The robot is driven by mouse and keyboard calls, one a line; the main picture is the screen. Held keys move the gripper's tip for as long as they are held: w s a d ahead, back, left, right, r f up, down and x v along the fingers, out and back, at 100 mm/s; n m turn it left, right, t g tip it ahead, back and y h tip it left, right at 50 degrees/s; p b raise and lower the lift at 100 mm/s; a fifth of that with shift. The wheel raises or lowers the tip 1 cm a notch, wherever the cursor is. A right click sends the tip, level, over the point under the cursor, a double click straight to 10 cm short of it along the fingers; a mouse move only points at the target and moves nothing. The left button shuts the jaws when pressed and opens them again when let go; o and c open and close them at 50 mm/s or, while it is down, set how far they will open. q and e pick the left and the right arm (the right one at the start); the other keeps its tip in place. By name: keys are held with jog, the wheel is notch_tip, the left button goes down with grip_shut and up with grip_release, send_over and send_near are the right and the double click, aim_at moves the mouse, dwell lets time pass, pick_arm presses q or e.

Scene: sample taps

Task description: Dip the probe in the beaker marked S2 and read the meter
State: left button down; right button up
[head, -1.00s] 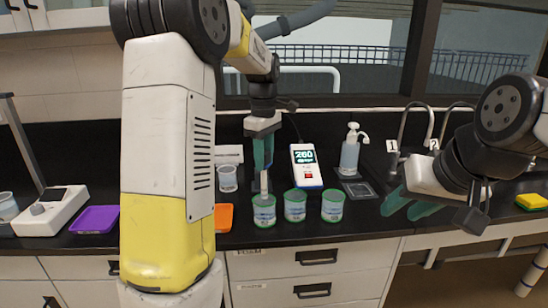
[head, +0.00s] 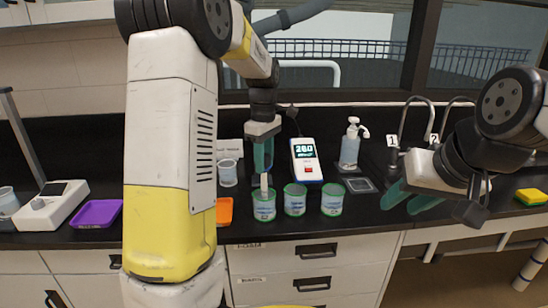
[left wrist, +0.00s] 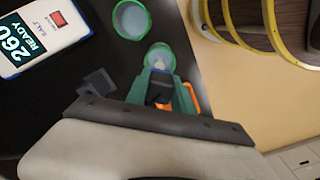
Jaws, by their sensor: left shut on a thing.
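Three clear beakers with green rims stand in a row: left (head: 264,209), middle (head: 295,203) and right (head: 331,203). Their labels are too small to read. My left gripper (head: 263,158) is above the left beaker, shut on the pale probe (head: 264,184), which is upright with its lower end inside that beaker's rim. The left wrist view shows the green fingers (left wrist: 172,92) over a beaker (left wrist: 160,57). My right gripper (head: 408,198) is open and empty at the right.
An orange tray (head: 225,212) lies left of the beakers, partly hidden by my left arm. A white cup (head: 228,174), a pump bottle (head: 350,146), taps marked 1 and 2 (head: 405,125), a purple tray (head: 95,214) and a yellow sponge (head: 531,197) are around.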

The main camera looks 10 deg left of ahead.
aim_at(264, 177)
pick_arm(q)
jog(key=shift+f, duration=2.6)
jog(key=shift+r, duration=0.1)
dwell(0.4)
jog(key=shift+r, duration=4.65)
jog(key=shift+r, duration=1.5)
